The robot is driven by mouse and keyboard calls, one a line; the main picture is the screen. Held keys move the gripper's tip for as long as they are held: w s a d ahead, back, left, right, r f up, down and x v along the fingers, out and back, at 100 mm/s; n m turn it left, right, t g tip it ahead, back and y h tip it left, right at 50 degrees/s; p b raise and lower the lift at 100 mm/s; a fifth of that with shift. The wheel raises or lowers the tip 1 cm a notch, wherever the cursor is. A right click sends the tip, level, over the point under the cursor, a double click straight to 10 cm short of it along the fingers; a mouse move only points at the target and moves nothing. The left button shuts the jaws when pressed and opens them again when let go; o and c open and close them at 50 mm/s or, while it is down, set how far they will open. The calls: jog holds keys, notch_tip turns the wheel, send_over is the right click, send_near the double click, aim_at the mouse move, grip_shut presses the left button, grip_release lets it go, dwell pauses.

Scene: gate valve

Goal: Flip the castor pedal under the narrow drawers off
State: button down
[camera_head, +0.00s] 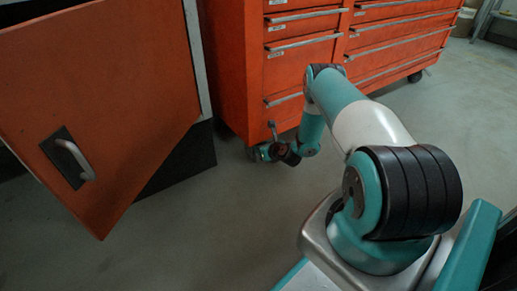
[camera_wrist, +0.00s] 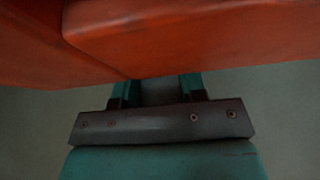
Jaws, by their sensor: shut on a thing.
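The orange tool chest has a column of narrow drawers (camera_head: 300,52) on its left side, with its lower left corner just above my gripper. My gripper (camera_head: 268,150) is low at that corner, by the castor under the narrow drawers. The castor and its pedal are mostly hidden there by the gripper and the dim light. In the wrist view my gripper's fingers (camera_wrist: 160,92) reach in under the chest's orange bottom edge (camera_wrist: 180,50). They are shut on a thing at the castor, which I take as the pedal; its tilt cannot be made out.
An orange cabinet door (camera_head: 110,100) with a grey handle (camera_head: 75,160) stands at the left, close to the chest. Wide drawers (camera_head: 400,38) fill the chest's right side, with another castor (camera_head: 416,76) below. The grey floor (camera_head: 200,230) in front is clear.

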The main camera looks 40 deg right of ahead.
jog(key=shift+a, duration=0.1)
jog(key=c, duration=0.7)
grip_release()
jog(key=p+v, duration=0.9)
jog(key=v, duration=0.8)
jog(key=shift+s+r, duration=0.15)
jog(key=shift+s, duration=0.1)
